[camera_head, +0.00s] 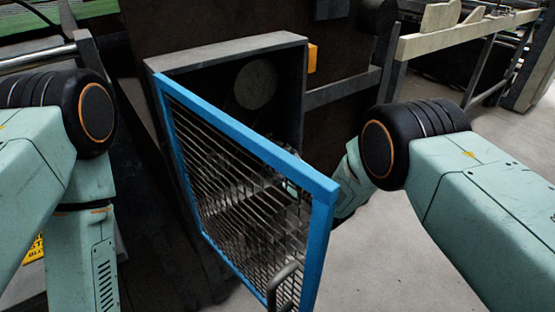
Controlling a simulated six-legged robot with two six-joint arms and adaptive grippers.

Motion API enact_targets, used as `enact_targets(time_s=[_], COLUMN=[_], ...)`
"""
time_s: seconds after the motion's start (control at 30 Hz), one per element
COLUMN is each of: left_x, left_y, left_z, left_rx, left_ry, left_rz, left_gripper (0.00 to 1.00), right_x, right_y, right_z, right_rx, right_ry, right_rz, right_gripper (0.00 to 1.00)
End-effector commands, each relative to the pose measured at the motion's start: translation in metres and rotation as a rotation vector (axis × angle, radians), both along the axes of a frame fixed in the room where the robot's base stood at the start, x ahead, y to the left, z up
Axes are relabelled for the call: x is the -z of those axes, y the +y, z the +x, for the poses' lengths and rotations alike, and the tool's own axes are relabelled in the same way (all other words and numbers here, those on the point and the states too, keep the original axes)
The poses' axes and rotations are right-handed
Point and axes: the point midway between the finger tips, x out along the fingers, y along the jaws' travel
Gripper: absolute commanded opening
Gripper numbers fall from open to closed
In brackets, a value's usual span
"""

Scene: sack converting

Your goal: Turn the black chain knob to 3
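I cannot make out a black chain knob or any number marks. A dark grey open-fronted box (225,52) holds a round grey disc (256,84) on its shadowed back wall. A guard door with a blue frame (250,140) and wire mesh stands swung open in front of the box. My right arm reaches in from the right and passes behind the door. Pale parts at its end show dimly through the mesh, but the fingers cannot be told apart. My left arm bends down at the left edge, and its gripper is outside the view.
A dark curved handle (283,286) sits low on the door. A small orange block (312,58) is on the box's right side. Rails and a beige beam (465,32) stand at upper right. Grey floor (400,255) is open at lower right.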

Motion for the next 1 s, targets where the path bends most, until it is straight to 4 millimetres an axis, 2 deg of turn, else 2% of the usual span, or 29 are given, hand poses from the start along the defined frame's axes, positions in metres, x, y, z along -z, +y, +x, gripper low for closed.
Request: enact_targets(time_s=[0.17, 0.7, 1.0], left_x=[-0.0004, -0.0003, -0.0007], left_y=[0.0, 0.0, 0.0], left_z=[0.0001, 0.0001, 0.0001], left_rx=[0.0, 0.0, 0.0], left_ry=[0.0, 0.0, 0.0], left_rz=[0.0, 0.0, 0.0], left_gripper=[0.48, 0.48, 0.48], right_x=[-0.0002, -0.0002, -0.0003], right_y=[-0.0003, -0.0004, -0.0002], right_z=[0.0002, 0.0001, 0.0], right_rx=[-0.001, -0.001, -0.001], right_ry=[0.001, 0.001, 0.01], right_rz=[0.0, 0.0, 0.014], right_gripper=[0.46, 0.0, 0.0])
